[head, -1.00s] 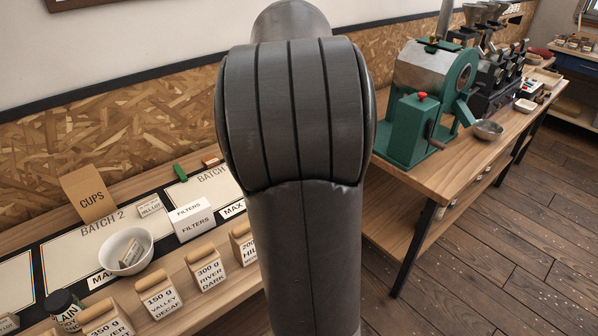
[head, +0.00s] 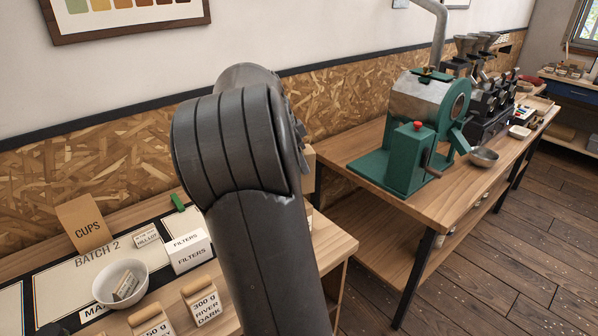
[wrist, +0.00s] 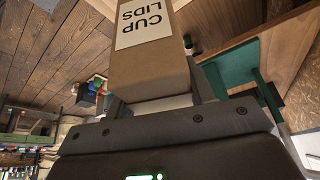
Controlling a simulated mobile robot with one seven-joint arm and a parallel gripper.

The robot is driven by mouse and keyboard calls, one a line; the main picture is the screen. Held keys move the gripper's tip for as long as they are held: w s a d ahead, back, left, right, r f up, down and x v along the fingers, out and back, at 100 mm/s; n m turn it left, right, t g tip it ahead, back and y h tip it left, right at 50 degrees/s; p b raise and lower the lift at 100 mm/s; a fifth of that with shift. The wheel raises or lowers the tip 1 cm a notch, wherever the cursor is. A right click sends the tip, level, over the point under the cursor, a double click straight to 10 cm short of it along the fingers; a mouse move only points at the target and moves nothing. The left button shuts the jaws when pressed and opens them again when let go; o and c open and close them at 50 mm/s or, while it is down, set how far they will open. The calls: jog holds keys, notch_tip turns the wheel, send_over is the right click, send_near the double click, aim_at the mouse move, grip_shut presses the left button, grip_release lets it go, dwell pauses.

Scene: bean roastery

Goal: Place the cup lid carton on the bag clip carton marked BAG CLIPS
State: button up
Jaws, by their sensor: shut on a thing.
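The cup lid carton (wrist: 150,65) is a brown box with a white CUP LIDS label, which shows upside down in the wrist view. My gripper (wrist: 152,104) is shut on it, with the carton reaching away from the jaws. In the head view my arm hides the gripper; a tan block (head: 308,168) at the arm's right edge may be part of the held carton. I cannot make out any carton marked BAG CLIPS in either view.
The left bench carries a CUPS carton (head: 85,224), a white FILTERS box (head: 187,252), a white bowl (head: 120,285) and labelled bags (head: 202,302). A green roaster (head: 405,135) stands on the right-hand table (head: 440,200). A floor gap separates the benches.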

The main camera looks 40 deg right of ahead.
jog(key=shift+f, duration=1.95)
jog(key=shift+f, duration=0.15)
jog(key=o, duration=1)
jog(key=shift+o, duration=0.2)
